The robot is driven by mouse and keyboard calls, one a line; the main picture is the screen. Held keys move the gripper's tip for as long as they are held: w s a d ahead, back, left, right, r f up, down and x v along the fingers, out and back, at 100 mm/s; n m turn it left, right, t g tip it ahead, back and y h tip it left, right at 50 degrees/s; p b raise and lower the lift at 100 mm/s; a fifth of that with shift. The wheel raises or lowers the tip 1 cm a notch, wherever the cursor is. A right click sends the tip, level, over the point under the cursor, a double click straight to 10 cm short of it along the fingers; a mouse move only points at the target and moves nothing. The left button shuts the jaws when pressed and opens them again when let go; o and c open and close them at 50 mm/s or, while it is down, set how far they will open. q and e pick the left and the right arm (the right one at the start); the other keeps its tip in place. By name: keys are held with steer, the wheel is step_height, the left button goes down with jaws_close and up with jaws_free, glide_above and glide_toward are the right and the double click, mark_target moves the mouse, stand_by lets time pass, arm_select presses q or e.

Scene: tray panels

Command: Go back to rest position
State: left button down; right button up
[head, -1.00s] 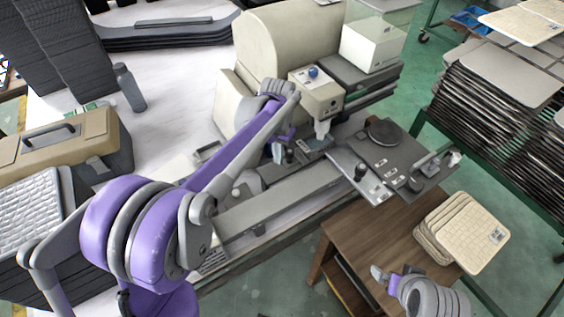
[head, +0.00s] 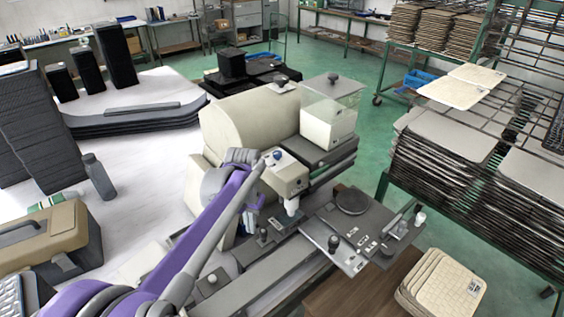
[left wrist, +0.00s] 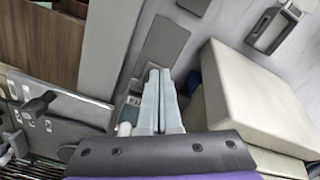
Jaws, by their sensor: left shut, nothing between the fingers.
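My left arm reaches in from the bottom left of the head view, over the bench. My left gripper (head: 247,221) is small there and partly hidden beside the cream machine (head: 232,118). In the left wrist view the two pale fingers of my left gripper (left wrist: 160,74) lie together, shut and empty, above the grey machine bed. My right gripper does not show in either view now.
A grey panel with a round black disc (head: 352,200) stands right of the machine. Tray panels (head: 440,285) lie stacked on a wooden table (head: 345,294). A bottle (head: 98,176) and a toolbox (head: 45,235) stand left. Racks (head: 480,210) fill the right.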

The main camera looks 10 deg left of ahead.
arm_select(q)
steer(key=s+f+t, duration=0.1)
steer(key=s+t, duration=0.1)
steer(key=s, duration=0.5)
steer(key=s+f+n+t, duration=0.1)
steer(key=s, duration=0.7)
steer(key=s+f+n+t, duration=0.1)
steer(key=s+t, duration=0.1)
steer(key=s, duration=0.5)
steer(key=shift+s+t, duration=0.2)
steer(key=shift+t, duration=0.1)
stand_by(0.7)
